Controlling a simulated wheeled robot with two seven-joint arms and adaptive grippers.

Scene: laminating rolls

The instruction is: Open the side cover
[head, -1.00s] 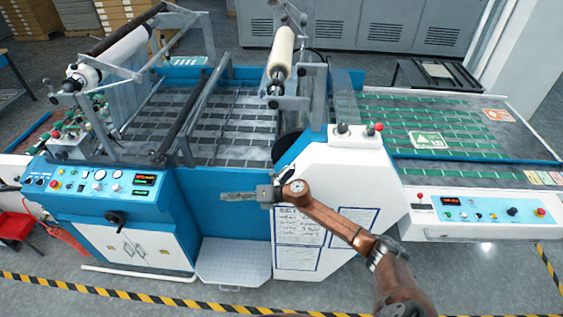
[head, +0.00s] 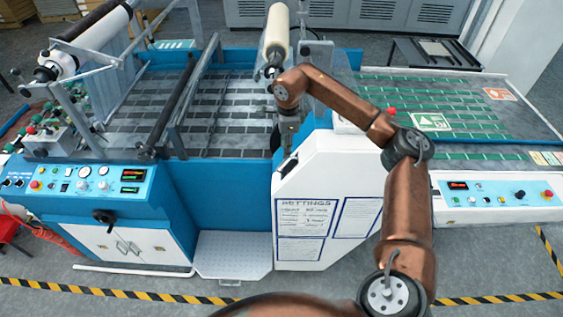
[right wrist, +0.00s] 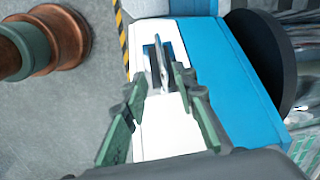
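The side cover (head: 325,185) is the white angled panel on the front of the machine, with printed sheets on its face. It looks closed. In the right wrist view its white edge (right wrist: 150,115) has a blue recess with a thin grey handle (right wrist: 162,62). My right gripper (head: 287,160) points down at the cover's upper left edge. In the right wrist view its green-padded fingers (right wrist: 160,85) are apart, one on each side of the handle. I cannot tell whether they touch it. My left gripper is not in view.
A blue control cabinet (head: 115,195) stands left of the cover, with a metal step (head: 232,255) between them. A white control panel (head: 500,195) is at the right. A film roll (head: 277,35) stands behind my gripper. Striped floor tape (head: 120,292) runs along the front.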

